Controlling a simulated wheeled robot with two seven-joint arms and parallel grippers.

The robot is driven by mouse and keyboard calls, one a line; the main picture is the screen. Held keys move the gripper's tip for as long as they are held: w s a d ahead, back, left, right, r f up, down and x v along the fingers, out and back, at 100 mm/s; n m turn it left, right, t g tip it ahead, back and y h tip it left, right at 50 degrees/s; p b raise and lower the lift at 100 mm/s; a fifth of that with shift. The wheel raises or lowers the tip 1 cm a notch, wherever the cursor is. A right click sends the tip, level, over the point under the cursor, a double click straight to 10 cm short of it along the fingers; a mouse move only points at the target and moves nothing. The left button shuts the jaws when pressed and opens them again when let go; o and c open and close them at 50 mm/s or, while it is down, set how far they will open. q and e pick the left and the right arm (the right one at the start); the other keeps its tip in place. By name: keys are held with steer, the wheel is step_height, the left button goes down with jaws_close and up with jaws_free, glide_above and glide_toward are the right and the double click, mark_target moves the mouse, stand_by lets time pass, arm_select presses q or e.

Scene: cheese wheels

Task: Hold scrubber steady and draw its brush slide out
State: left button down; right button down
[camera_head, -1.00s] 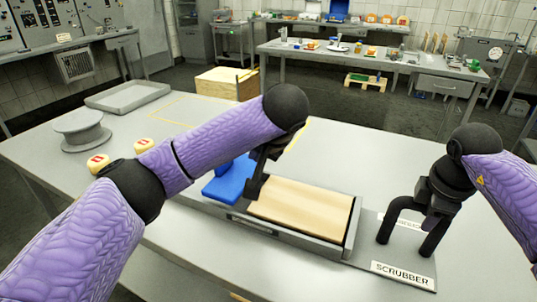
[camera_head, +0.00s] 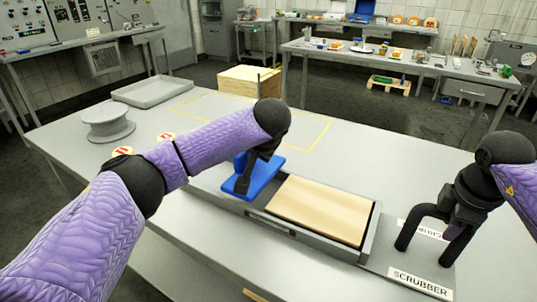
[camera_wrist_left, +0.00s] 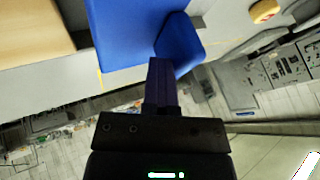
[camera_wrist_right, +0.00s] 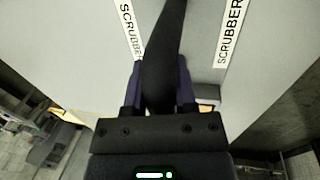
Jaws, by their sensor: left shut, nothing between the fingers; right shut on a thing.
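The scrubber is a long grey open tray (camera_head: 305,236) on the table, with a pale wooden board (camera_head: 320,208) inside. Its right end carries a black arched handle (camera_head: 407,232) and white SCRUBBER labels (camera_head: 420,283). A blue plate with a raised blue block (camera_head: 262,182) is at the tray's left end. My right gripper (camera_head: 447,212) is shut on the black handle, which runs between its fingers in the right wrist view (camera_wrist_right: 160,85). My left gripper (camera_head: 243,186) is shut and empty at the blue piece. In the left wrist view its fingers (camera_wrist_left: 158,68) overlap the blue block; contact is unclear.
A grey spool-shaped stand (camera_head: 108,123), red-and-cream round pieces (camera_head: 166,137) and a shallow grey tray (camera_head: 152,91) are on the table's left. A yellow outline (camera_head: 318,136) marks clear tabletop behind the scrubber.

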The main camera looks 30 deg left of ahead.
arm_select(q)
steer(key=shift+a, duration=0.45)
arm_select(e)
steer(key=shift+d, duration=0.1)
arm_select(q)
steer(key=s+d+r, duration=0.3)
steer(key=d+r, duration=0.5)
steer(key=d, duration=0.1)
steer(key=shift+s+d, duration=0.15)
steer(key=shift+s, duration=0.1)
arm_select(e)
jaws_free()
arm_select(q)
step_height(320, 180, up, 14)
steer(key=p, duration=1.2)
steer(key=shift+s+t, duration=0.3)
steer(key=shift+s, duration=0.1)
arm_select(e)
step_height(320, 180, up, 11)
steer(key=s, duration=0.2)
